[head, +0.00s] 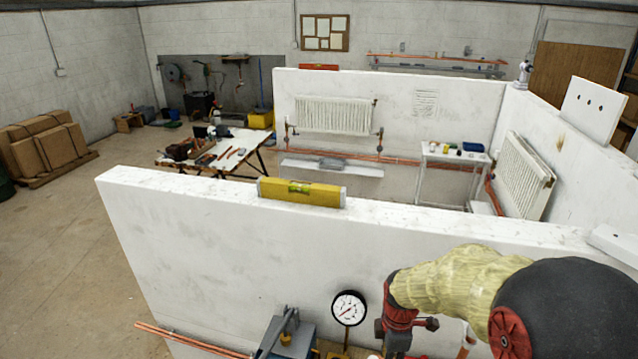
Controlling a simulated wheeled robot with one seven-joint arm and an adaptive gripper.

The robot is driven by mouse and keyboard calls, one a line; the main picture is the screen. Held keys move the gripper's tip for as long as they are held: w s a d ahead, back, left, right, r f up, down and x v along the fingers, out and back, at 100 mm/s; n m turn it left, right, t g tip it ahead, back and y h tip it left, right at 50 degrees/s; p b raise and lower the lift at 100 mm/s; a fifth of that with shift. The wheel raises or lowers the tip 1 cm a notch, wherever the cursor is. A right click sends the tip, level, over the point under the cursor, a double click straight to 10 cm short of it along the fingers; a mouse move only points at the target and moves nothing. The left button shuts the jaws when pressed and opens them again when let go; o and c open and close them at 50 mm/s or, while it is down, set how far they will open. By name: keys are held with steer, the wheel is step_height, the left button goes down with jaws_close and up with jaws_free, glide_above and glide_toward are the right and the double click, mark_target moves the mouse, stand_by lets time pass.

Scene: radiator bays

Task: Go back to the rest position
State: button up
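My arm comes in at the lower right of the head view, in front of the near white wall (230,235). It has a black and red joint, a pale yellow sleeve and a dark red and black end. My gripper (400,335) is at that end, low in the picture, just right of a round pressure gauge (348,308). Its fingertips are not clear, so I cannot tell whether it is open or shut, or whether it holds anything. No rest position is marked in view.
A yellow spirit level (301,192) lies on the near wall's top. A grey-blue tool (288,338) and copper pipes (190,339) are below, left of the gauge. Beyond stand radiators (333,115), a white stand (455,160) and a tool-covered workbench (215,152).

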steer(key=s+a+r+m+t+b, duration=0.2)
steer(key=s+r+m+t+b, duration=0.3)
steer(key=s+r+m+b, duration=0.6)
steer(key=s+r+m, duration=0.2)
steer(key=s+m, duration=0.3)
steer(key=shift+a+r+m+t, duration=0.2)
steer(key=shift+r+m+t, duration=0.1)
steer(key=shift+m, duration=0.1)
